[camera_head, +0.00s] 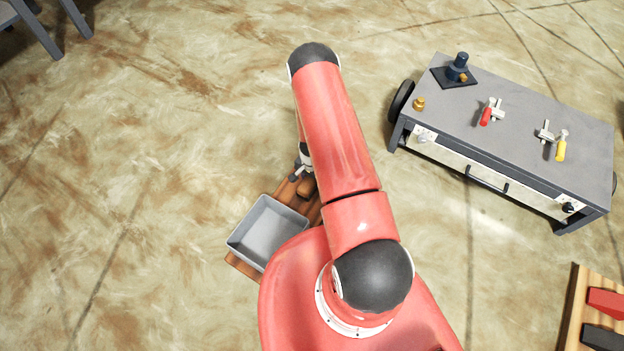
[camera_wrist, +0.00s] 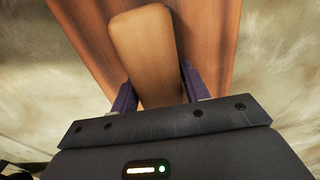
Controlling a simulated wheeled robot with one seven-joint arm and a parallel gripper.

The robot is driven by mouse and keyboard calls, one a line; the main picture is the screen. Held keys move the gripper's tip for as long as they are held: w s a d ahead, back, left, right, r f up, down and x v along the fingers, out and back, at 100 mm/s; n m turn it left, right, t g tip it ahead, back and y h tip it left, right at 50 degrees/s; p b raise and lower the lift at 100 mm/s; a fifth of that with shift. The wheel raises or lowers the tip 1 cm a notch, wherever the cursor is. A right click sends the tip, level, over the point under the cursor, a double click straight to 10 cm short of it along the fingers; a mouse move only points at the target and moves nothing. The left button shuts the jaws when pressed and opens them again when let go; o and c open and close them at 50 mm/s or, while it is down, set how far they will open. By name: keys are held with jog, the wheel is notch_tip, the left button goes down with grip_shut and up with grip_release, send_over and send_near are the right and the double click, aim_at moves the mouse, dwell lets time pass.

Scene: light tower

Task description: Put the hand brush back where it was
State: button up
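The hand brush shows in the wrist view as a plain tan wooden piece with rounded corners (camera_wrist: 146,45). Its bristles are hidden. My gripper (camera_wrist: 157,85) has a dark finger on each side of it, and both fingers appear to touch its edges. In the head view my gripper (camera_head: 304,168) points down beside my red arm, over a low wooden bench (camera_head: 240,265). A brown piece (camera_head: 307,187), likely the brush, shows just below the gripper, partly hidden by my arm. I cannot tell whether the brush rests on the bench or is held just above it.
An empty grey bin (camera_head: 266,232) stands on the bench, close to the gripper. A grey wheeled cart (camera_head: 530,110) with clamps and small parts stands at the right. A wooden rack (camera_head: 575,310) with red and black items is at the lower right. Open floor lies left.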

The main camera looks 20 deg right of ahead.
jog(key=o, duration=0.4)
notch_tip(320, 180, up, 12)
jog(key=shift+w+r+p, duration=0.1)
jog(key=shift+r+p, duration=0.15)
jog(key=shift+p, duration=0.4)
jog(key=a+r+n+t, duration=0.1)
jog(key=a+r+n, duration=0.2)
jog(key=r, duration=1.2)
jog(key=a+r+n+t, duration=0.2)
jog(key=a+r, duration=0.2)
jog(key=r, duration=1)
jog(key=s+a+r+n+t, duration=0.1)
jog(key=s+r+n, duration=0.1)
jog(key=s+r, duration=0.3)
jog(key=s+a+r+n, duration=0.1)
jog(key=s+r+n, duration=0.1)
jog(key=s+r, duration=0.4)
jog(key=s+a+r+n+t, duration=0.1)
jog(key=s+r+n, duration=0.1)
jog(key=s+r, duration=0.4)
jog(key=shift+s+a+t, duration=0.1)
jog(key=shift+s+t, duration=0.2)
jog(key=shift+s, duration=2.05)
